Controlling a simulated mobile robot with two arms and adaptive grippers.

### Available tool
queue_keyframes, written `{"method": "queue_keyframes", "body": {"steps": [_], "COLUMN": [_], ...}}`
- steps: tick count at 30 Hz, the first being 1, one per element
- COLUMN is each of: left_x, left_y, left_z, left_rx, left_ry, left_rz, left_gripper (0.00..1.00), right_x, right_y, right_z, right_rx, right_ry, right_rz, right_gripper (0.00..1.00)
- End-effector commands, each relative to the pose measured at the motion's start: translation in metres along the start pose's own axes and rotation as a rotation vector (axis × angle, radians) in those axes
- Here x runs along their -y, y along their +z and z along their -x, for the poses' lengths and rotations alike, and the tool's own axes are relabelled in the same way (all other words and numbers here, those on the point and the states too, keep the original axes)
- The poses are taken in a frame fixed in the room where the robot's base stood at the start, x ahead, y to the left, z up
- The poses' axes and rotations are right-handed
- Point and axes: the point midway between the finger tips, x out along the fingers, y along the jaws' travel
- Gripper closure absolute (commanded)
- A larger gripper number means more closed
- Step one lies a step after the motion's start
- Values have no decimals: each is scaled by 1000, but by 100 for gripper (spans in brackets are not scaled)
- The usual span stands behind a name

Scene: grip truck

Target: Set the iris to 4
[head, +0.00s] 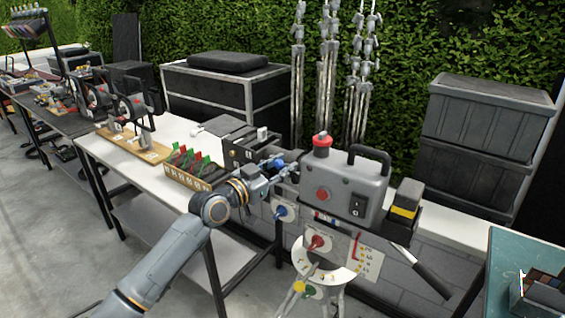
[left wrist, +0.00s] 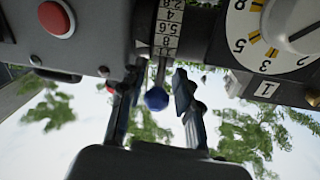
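The iris scale (left wrist: 168,28) shows in the left wrist view as a white strip with black numbers, 2.8, 4, 5.6, 8 and one partly covered below. A small white pointer (left wrist: 141,44) at its left edge lies about level with the 8. A thin metal lever with a blue ball knob (left wrist: 156,98) hangs below the strip. My left gripper (left wrist: 154,80) is open, with one finger on each side of the lever and ball and a visible gap on both sides. In the head view, my left gripper (head: 281,168) is at the dark equipment on the table; the iris scale cannot be made out there.
A large numbered dial (left wrist: 285,30) is right of the scale, and a red button (left wrist: 56,18) is at upper left. In the head view, a grey box with a handle (head: 345,190) stands right of my left gripper. A tray with green-tipped parts (head: 185,178) is left of it.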

Motion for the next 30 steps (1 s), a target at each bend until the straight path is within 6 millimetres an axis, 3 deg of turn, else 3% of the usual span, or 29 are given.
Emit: {"method": "queue_keyframes", "body": {"steps": [11, 16, 30], "left_x": [0, 0, 1], "left_y": [0, 0, -3], "left_z": [-5, -5, -5], "left_rx": [-1, -1, 12], "left_ry": [-1, -1, 1], "left_rz": [-2, -1, 1], "left_gripper": [67, 100, 100], "right_x": [0, 0, 4], "right_y": [3, 3, 2], "right_z": [1, 1, 5], "right_rx": [4, 5, 4], "right_ry": [0, 0, -4], "right_rz": [-1, -1, -2], "right_gripper": [63, 63, 63]}}
